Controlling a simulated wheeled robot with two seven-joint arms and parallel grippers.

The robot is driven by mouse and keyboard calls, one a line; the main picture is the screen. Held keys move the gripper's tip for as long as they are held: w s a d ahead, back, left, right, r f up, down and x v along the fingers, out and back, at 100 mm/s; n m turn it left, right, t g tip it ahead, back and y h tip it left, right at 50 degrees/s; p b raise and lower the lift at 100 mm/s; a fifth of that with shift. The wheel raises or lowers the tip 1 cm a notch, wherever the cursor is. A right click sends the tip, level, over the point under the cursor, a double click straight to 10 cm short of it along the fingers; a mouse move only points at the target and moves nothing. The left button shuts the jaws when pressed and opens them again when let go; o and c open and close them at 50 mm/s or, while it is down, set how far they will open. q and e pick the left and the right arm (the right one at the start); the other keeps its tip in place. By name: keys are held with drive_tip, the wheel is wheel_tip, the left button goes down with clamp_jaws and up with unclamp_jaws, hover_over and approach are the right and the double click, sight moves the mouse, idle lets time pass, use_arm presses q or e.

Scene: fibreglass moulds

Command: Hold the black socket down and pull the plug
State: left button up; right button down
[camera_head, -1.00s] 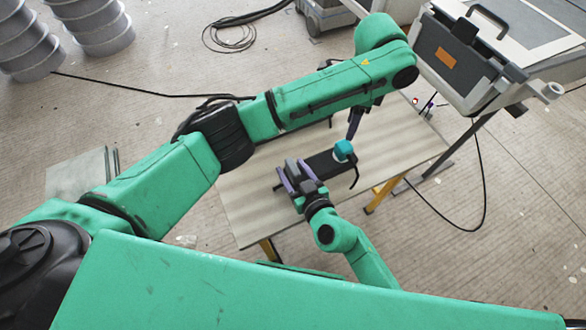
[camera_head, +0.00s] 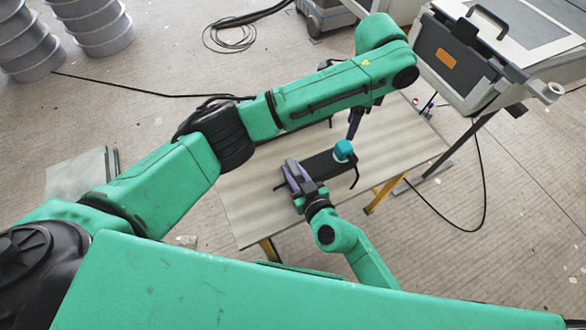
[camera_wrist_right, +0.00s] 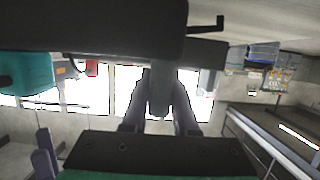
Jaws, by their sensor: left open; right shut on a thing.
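The black socket (camera_head: 322,164) lies on the board-topped table as a dark, long block. A teal plug (camera_head: 344,150) sits at its right end. My right gripper (camera_head: 298,178) is shut on the left end of the socket. In the right wrist view, the fingers (camera_wrist_right: 160,103) close on a grey part under the dark block (camera_wrist_right: 90,25); the teal plug (camera_wrist_right: 25,72) shows at the left. My left gripper (camera_head: 355,122) is open and empty, pointing down above and behind the plug. Its fingers overlap in this view.
The pale table (camera_head: 250,205) has bare room left of the socket. A grey case (camera_head: 458,55) on a stand is at the upper right. A black cable (camera_head: 484,190) hangs to the floor beside the table. Grey ribbed drums (camera_head: 95,22) stand far off at upper left.

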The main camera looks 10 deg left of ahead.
sight(345, 145)
use_arm(q)
drive_tip(key=shift+o, duration=0.3)
idle(0.5)
drive_tip(key=o, duration=0.5)
drive_tip(key=n, duration=0.3)
drive_tip(key=shift+d+f, duration=0.1)
drive_tip(key=shift+f, duration=0.25)
drive_tip(key=n, duration=0.2)
drive_tip(key=f+n, duration=0.1)
drive_tip(key=n, duration=0.1)
drive_tip(key=shift+f, duration=0.2)
drive_tip(key=shift+f, duration=0.1)
drive_tip(key=shift+f, duration=4.4)
